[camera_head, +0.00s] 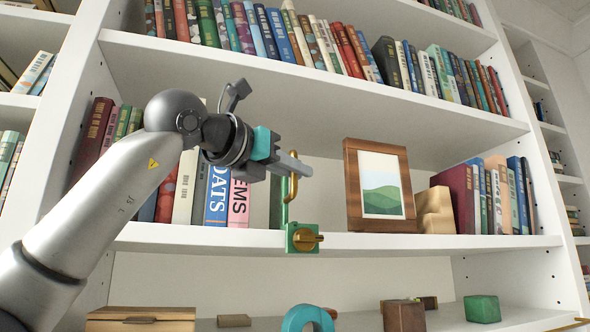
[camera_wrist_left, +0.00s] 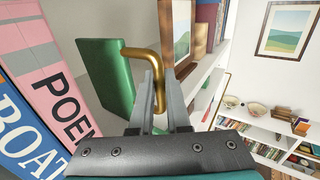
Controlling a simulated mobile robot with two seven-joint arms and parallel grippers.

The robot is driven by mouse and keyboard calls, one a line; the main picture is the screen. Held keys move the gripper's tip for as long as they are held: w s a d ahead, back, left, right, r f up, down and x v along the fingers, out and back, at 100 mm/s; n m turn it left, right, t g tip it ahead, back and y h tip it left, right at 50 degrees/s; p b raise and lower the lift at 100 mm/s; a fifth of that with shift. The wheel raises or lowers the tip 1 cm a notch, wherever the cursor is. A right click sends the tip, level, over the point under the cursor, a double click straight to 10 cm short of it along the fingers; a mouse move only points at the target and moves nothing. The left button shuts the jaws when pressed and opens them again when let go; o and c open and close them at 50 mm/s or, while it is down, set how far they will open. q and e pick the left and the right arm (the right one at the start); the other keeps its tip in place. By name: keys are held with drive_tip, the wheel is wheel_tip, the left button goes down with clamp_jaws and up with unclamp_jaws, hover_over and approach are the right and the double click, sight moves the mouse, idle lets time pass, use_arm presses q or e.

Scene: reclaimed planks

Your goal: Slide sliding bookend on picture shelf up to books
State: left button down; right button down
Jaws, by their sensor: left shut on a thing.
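The sliding bookend is a green upright plate (camera_head: 275,203) with a brass handle (camera_head: 292,187) and a green block with a brass knob (camera_head: 304,238) at the shelf's front edge. My left gripper (camera_head: 297,166) is shut on the brass handle. In the left wrist view, the fingers (camera_wrist_left: 158,92) close around the handle beside the green plate (camera_wrist_left: 106,78). The books stand to the left of the plate, ending with the pink POEMS book (camera_head: 239,200). A gap shows between that book and the plate. My forearm and wrist hide part of the row. My right gripper is not in view.
The picture shelf (camera_head: 190,237) also holds a framed landscape picture (camera_head: 380,185) right of the bookend. A tan wooden bookend (camera_head: 434,210) and more books (camera_head: 497,195) stand farther right. A full book row is above. A box (camera_head: 140,318) and small objects are below.

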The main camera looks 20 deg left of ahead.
use_arm(q)
drive_tip(key=s+a, duration=0.1)
drive_tip(key=a, duration=0.1)
drive_tip(key=s+a+b, duration=0.1)
drive_tip(key=s+a, duration=0.1)
drive_tip(key=shift+s+a+r, duration=0.1)
drive_tip(key=shift+a, duration=0.2)
drive_tip(key=c, duration=0.9)
unclamp_jaws()
drive_tip(key=b+v, duration=0.3)
drive_tip(key=v, duration=1.2)
drive_tip(key=shift+s, duration=0.1)
